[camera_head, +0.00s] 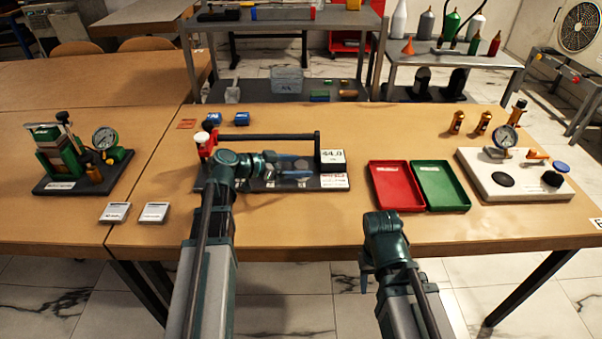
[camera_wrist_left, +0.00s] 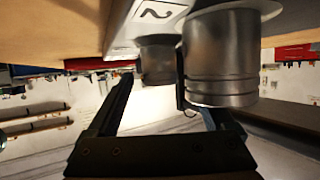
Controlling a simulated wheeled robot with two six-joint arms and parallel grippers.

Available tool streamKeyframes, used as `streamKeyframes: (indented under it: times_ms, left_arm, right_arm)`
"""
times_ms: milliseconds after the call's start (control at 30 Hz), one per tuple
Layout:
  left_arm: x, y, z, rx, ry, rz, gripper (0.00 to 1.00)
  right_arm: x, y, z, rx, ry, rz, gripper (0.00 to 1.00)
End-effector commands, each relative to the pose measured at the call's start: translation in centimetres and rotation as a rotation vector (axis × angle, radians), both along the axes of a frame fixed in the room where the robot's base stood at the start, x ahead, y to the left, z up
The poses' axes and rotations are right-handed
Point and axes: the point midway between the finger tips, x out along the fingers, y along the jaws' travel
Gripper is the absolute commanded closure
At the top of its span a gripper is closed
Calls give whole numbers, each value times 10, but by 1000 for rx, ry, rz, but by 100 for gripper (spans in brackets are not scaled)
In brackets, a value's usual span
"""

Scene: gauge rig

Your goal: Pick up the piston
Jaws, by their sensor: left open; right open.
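My left gripper (camera_head: 290,165) is over the black-based gauge rig (camera_head: 335,181), pointing right; its fingers are hard to make out in the head view. In the left wrist view my left gripper (camera_wrist_left: 157,84) is open. A large shiny metal cylinder (camera_wrist_left: 222,55) with grooved rings, which looks like the piston, is close by the right finger. A smaller metal cylinder (camera_wrist_left: 157,62) shows beyond, between the fingers. Nothing is clearly gripped. My right gripper (camera_head: 368,282) hangs in front of the table edge, empty; its fingers are partly hidden.
A red tray (camera_head: 396,187) and a green tray (camera_head: 440,186) lie right of the rig. A white plate with a gauge (camera_head: 510,189) stands further right. A green gauge stand (camera_head: 75,165) is at left. Two small pale cases (camera_head: 153,212) lie near the front edge.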

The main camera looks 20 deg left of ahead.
Motion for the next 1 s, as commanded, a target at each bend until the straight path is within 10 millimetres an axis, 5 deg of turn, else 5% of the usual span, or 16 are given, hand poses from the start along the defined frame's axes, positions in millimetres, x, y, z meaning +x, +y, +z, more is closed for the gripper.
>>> streamKeyframes:
  times_ms: [333, 800, 1000]
  left_arm:
    - [10, -10, -6, 0, 0, 1, 15]
    - [10, -10, -6, 0, 0, 1, 100]
    - [10, -10, -6, 0, 0, 1, 100]
  right_arm:
    - [0, 0, -6, 0, 0, 0, 50]
    - [0, 0, -6, 0, 0, 0, 50]
    - [0, 0, -6, 0, 0, 0, 50]
